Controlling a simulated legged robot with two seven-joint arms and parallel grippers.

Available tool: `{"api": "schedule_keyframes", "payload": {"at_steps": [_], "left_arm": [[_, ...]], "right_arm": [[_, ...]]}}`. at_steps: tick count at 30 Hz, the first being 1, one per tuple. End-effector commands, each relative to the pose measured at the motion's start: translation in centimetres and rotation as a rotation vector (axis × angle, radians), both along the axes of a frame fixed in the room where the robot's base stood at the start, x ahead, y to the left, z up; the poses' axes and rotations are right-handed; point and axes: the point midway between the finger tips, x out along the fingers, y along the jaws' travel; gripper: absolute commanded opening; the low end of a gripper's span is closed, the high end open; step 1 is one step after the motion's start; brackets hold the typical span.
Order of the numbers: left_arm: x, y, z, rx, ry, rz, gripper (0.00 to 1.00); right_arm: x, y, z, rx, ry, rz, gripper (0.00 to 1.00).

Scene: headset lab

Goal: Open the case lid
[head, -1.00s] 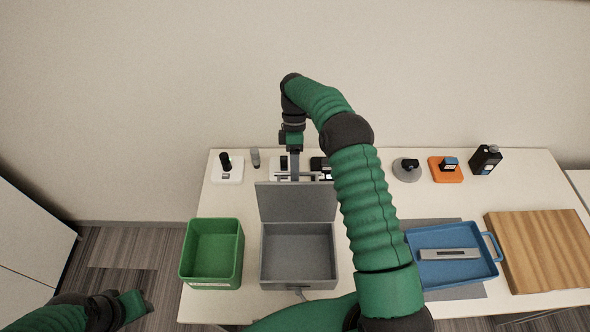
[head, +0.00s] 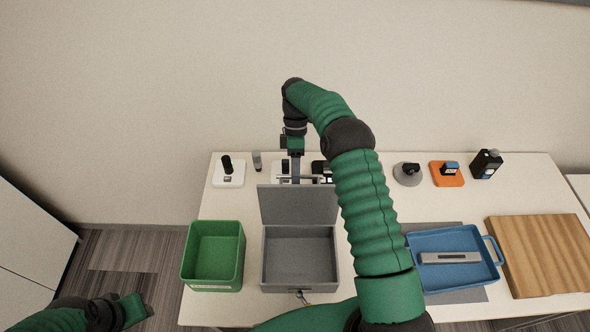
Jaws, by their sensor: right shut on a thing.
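The grey case (head: 299,262) stands on the table in front of me, its inside empty. Its lid (head: 298,206) stands up at the back edge, open. My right gripper (head: 296,178) is at the top edge of the lid, pointing down, and appears shut on the lid; its fingertips are small and partly hard to make out. My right arm crosses the view to the right of the case. My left gripper (head: 136,309) is at the lower left, off the table over the floor, and its jaws do not show clearly.
A green bin (head: 213,284) stands left of the case. A blue tray (head: 424,284) holding a grey bar (head: 449,257) and a wooden board (head: 540,255) are to the right. Along the back are a white stand (head: 228,180), an orange stand (head: 446,180) and a black bottle (head: 486,164).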

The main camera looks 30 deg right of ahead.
Motion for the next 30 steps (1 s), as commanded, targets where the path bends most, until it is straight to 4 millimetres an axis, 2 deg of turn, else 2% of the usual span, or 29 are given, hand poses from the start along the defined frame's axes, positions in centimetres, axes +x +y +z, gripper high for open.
{"api": "schedule_keyframes", "payload": {"at_steps": [4, 9, 12, 18, 30], "left_arm": [[0.0, 0.0, -1.1, 0.0, 0.0, 0.0, 0.36], [0.0, 0.0, -1.8, 0.0, 0.0, 0.0, 0.36], [0.0, 0.0, -0.5, 0.0, 0.0, 0.0, 0.36], [0.0, 0.0, 0.1, 0.0, 0.0, 0.0, 0.36], [0.0, 0.0, 0.0, 0.0, 0.0, 0.0, 0.36]], "right_arm": [[1.0, -0.6, 1.3, -0.006, -0.013, -0.002, 0.34], [2.1, -1.1, 4.3, -0.006, -0.012, -0.002, 0.34], [2.5, -1.3, 5.6, -0.003, -0.006, -0.001, 0.34], [2.9, -1.5, 6.7, -0.003, -0.005, 0.0, 0.34], [2.8, -1.5, 6.7, -0.002, -0.003, 0.0, 0.34]]}}
